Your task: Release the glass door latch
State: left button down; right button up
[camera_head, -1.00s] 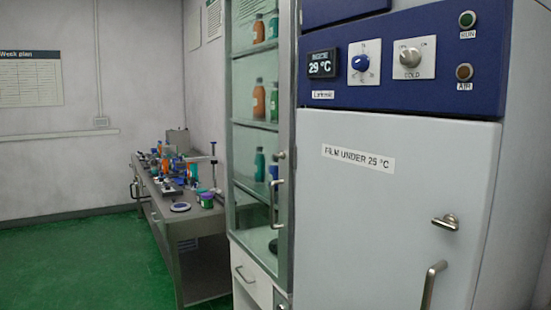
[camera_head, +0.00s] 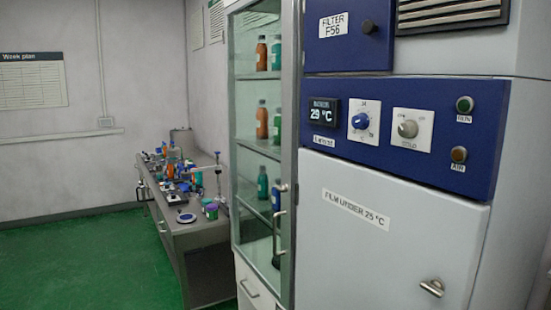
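A glass door (camera_head: 258,120) in a pale metal frame closes the tall cabinet in the middle of the view. It appears shut, with bottles on shelves behind it. A small latch knob (camera_head: 283,188) sits on the door's right edge, above a vertical bar handle (camera_head: 277,235). I cannot tell from here whether the latch is turned. Neither of my grippers is in view.
A white and blue machine (camera_head: 395,200) with dials and a lever handle (camera_head: 432,288) stands close on the right. Green floor (camera_head: 80,265) is clear on the left.

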aim_at(284, 188)
jog(key=i+z, duration=0.1)
jog(key=z, duration=0.95)
jog(key=i+j+z, duration=0.15)
jog(key=j+z, duration=0.7)
jog(key=j, duration=0.3)
jog(key=j+z, duration=0.45)
jog(key=j, duration=1.05)
jog(key=k+j+z, duration=0.1)
jog(key=j, duration=0.8)
